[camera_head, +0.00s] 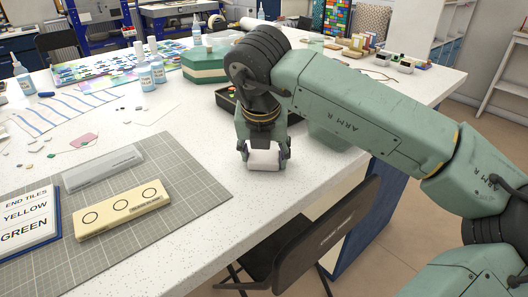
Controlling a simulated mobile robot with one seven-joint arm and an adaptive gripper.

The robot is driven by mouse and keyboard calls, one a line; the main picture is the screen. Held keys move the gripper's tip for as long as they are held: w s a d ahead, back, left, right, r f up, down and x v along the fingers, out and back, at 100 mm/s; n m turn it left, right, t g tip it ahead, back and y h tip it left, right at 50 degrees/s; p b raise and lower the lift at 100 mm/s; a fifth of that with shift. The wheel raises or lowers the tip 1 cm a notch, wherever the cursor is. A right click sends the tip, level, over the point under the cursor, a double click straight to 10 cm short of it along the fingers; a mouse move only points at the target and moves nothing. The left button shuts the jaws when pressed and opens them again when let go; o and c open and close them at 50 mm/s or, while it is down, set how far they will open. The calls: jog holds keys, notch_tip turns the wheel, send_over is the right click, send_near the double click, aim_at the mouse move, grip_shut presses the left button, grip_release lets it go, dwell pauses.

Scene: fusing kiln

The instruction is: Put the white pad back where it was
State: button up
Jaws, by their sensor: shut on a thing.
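The white pad (263,160) is between the fingers of my gripper (264,153), near the table's front edge. My gripper points down and is shut on the pad. I cannot tell whether the pad touches the table or hangs just above it. My gripper and wrist hide the pad's upper side and part of a dark tray behind them.
A grey cutting mat (190,185) lies left, with a cream block with three circles (122,211), a clear case (102,167) and a sign (28,222). A green hexagonal box (204,66) stands behind. A dark chair (325,235) stands at the front edge. White tabletop left of my gripper is clear.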

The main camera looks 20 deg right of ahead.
jog(key=o, duration=1.2)
jog(key=shift+r, duration=0.1)
jog(key=shift+r+p, duration=0.35)
jog(key=shift+p, duration=0.2)
jog(key=p+v, duration=0.4)
jog(key=v, duration=0.7)
jog(key=shift+r+p, duration=0.2)
jog(key=shift+p, duration=0.1)
jog(key=shift+s, duration=0.15)
